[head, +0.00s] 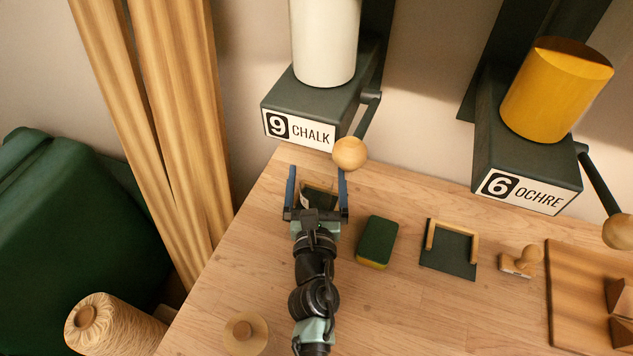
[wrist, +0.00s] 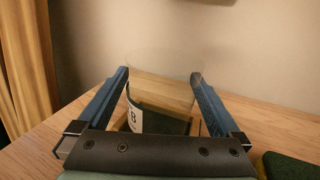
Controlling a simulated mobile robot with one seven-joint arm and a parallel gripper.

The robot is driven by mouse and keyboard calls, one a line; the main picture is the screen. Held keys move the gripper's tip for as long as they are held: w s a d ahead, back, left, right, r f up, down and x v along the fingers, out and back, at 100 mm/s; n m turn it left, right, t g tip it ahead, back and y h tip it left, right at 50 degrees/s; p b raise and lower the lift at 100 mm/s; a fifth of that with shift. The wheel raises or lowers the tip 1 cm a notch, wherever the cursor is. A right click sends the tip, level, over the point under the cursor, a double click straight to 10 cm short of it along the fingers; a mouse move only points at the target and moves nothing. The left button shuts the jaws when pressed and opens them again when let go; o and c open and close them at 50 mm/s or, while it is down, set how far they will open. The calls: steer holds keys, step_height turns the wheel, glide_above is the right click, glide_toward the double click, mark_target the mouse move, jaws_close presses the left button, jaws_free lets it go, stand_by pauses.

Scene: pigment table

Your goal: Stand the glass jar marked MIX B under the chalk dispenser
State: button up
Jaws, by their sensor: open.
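The chalk dispenser (head: 310,105) is a dark box on the wall with a white cylinder on top and a label reading 9 CHALK. My gripper (head: 317,171) is open, with its blue fingers low over the table in front of and below that box. A clear glass jar (wrist: 160,92) stands between the fingers in the wrist view. Its white label (wrist: 136,116) shows a B; the rest of the label is out of sight. In the head view my gripper partly hides the jar (head: 318,196). I cannot tell whether it is exactly beneath the outlet.
The dispenser's lever ends in a wooden ball (head: 350,153) close to the right finger. The ochre dispenser (head: 527,170) hangs further right.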

mark_target(316, 205)
steer(key=shift+r, duration=0.25)
steer(key=s, duration=0.5)
steer(key=s+b, duration=0.1)
steer(key=s, duration=0.4)
steer(key=shift+s+d+f+b, duration=0.1)
steer(key=shift+s+f+b, duration=0.1)
steer(key=shift+s+b, duration=0.1)
steer(key=shift+s+r, duration=0.15)
steer(key=shift+s, duration=0.55)
